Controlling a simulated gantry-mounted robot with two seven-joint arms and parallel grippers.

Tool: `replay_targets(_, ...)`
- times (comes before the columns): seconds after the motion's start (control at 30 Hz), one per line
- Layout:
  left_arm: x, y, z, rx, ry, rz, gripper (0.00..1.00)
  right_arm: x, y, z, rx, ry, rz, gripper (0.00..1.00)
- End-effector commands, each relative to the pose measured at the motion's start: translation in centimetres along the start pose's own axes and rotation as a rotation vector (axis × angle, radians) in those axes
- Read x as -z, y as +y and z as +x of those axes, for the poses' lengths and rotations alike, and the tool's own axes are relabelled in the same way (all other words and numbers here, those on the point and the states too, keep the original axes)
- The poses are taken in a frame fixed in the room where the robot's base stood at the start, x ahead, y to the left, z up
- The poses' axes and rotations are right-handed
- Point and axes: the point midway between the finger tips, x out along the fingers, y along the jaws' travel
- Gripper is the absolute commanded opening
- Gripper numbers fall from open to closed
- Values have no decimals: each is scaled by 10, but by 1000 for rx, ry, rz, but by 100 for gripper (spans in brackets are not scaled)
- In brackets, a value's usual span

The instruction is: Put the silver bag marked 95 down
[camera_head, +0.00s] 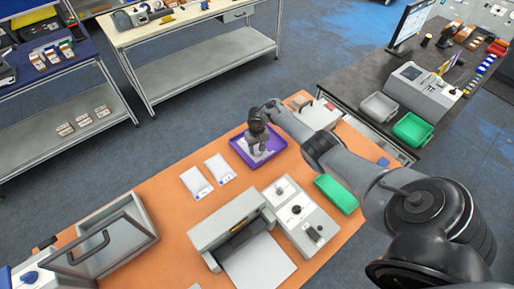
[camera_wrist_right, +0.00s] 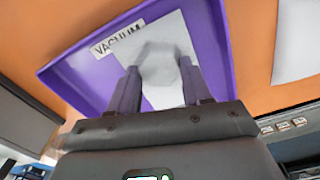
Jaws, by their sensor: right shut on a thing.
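My right gripper (camera_head: 257,147) is over the purple tray (camera_head: 279,146) in the head view. In the wrist view its two fingers (camera_wrist_right: 160,80) are shut on a silver-white bag (camera_wrist_right: 163,28), pinching a raised grey part of it. The bag lies flat-looking within the outline of the purple tray (camera_wrist_right: 216,30), which carries a "VACUUM" label. I cannot tell whether the bag touches the tray floor. No 95 marking is readable. In the head view the bag is largely hidden by the gripper. My left gripper is not in view.
Two pale bags (camera_head: 195,182) and (camera_head: 220,169) lie on the orange table (camera_head: 160,205) left of the tray. A grey machine (camera_head: 232,220) and a control box (camera_head: 300,212) stand in front. A green tray (camera_head: 336,194) lies to the right.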

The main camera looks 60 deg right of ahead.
Motion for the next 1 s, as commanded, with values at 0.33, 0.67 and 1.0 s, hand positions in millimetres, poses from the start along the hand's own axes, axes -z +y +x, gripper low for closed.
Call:
replay_targets(0.33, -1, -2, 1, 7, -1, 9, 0, 0, 0, 2, 0, 0, 0, 65)
replay_targets(0.67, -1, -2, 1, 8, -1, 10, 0, 0, 0, 2, 0, 0, 0, 74)
replay_targets(1.0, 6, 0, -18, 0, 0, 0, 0, 1, 0, -35, 1, 2, -1, 74)
